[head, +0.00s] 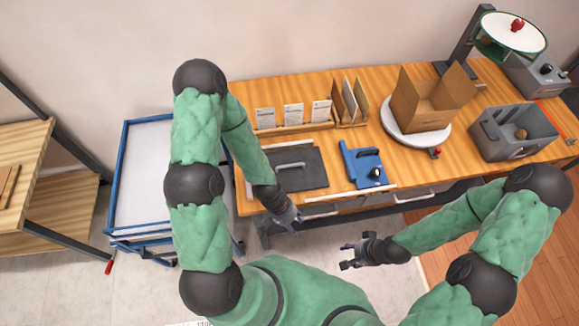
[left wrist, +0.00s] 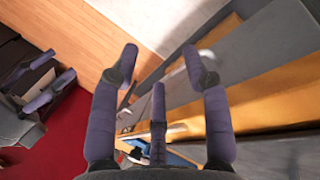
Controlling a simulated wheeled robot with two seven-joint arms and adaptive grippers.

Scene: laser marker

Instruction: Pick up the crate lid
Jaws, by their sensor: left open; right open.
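The crate lid (head: 300,172) is a flat dark grey panel with a light bar handle, lying at the left end of the wooden table. The open grey crate (head: 514,136) stands at the right of the table with a small brown item inside. My left gripper (head: 288,216) is open and empty, at the table's front edge just below the lid and apart from its handle. Its spread fingers show in the left wrist view (left wrist: 163,75), with a grey surface beyond that I cannot surely name. My right gripper (head: 350,255) is open and empty, in front of the table.
A blue fixture (head: 363,166) stands right of the lid. Card holders (head: 292,115) stand behind it. A cardboard box (head: 420,103) sits on a white turntable (head: 397,128). A blue-framed cart (head: 150,180) stands left of the table. Drawer handles (head: 412,197) project below the front edge.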

